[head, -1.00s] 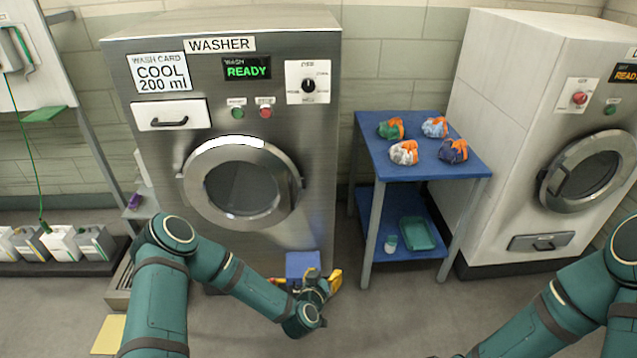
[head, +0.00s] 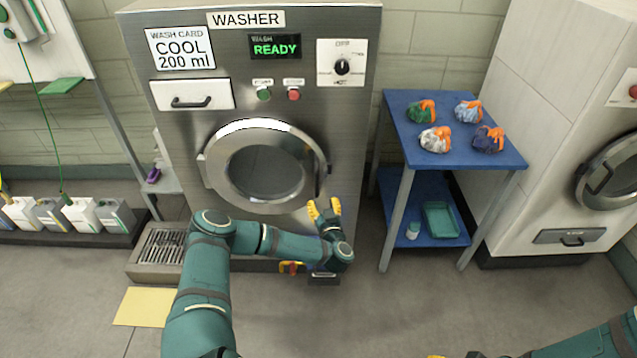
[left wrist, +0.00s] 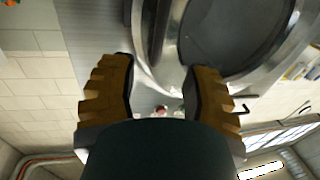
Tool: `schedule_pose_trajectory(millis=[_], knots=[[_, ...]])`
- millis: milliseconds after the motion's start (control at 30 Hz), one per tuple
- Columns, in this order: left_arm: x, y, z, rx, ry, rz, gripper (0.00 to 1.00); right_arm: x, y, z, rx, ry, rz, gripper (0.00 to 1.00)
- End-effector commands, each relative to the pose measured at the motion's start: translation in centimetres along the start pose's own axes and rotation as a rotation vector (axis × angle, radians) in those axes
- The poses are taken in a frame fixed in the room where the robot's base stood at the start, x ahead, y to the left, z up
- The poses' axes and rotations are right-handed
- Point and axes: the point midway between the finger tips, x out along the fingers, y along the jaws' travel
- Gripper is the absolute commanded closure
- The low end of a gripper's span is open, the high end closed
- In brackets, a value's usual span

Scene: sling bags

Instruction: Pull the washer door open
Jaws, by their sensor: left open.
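The washer (head: 350,120) has a round steel-rimmed door (head: 225,168) with dark glass. The door looks shut. A dark handle (head: 326,181) is at the right of the door rim. My left gripper (head: 323,208) is open and empty, its yellow fingers pointing up just below the handle. In the left wrist view, the two fingers (left wrist: 160,75) are spread wide, with the dark handle (left wrist: 158,28) beyond the gap between their tips and the door rim beside it. Only a yellow bit of my right gripper (head: 436,356) shows at the bottom edge.
A blue cart (head: 398,135) with several bundled bags stands right of the washer, close to my left gripper. A white machine (head: 540,130) is further right. A drain grate (head: 165,250) and a yellow floor patch (head: 147,307) lie at the left. The floor in front is clear.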

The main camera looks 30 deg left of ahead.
Motion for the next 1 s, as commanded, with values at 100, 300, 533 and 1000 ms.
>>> schedule_pose_trajectory(millis=[100,300,533,1000], knots=[[2.5,-0.2,0.2,-0.001,0.002,-0.004,0.52,0.6,0.2,0.2,-0.001,-0.004,0.000,0.53],[6.3,0.0,0.2,-0.002,0.001,-0.002,0.52,1.2,0.5,0.5,-0.003,-0.011,-0.001,0.53],[9.4,0.1,0.1,-0.001,0.000,0.001,0.52,1.8,0.7,0.7,-0.005,-0.014,-0.002,0.53],[10.4,0.1,0.0,-0.001,-0.001,0.003,0.53,1.9,0.7,0.7,-0.005,-0.013,-0.002,0.53]])
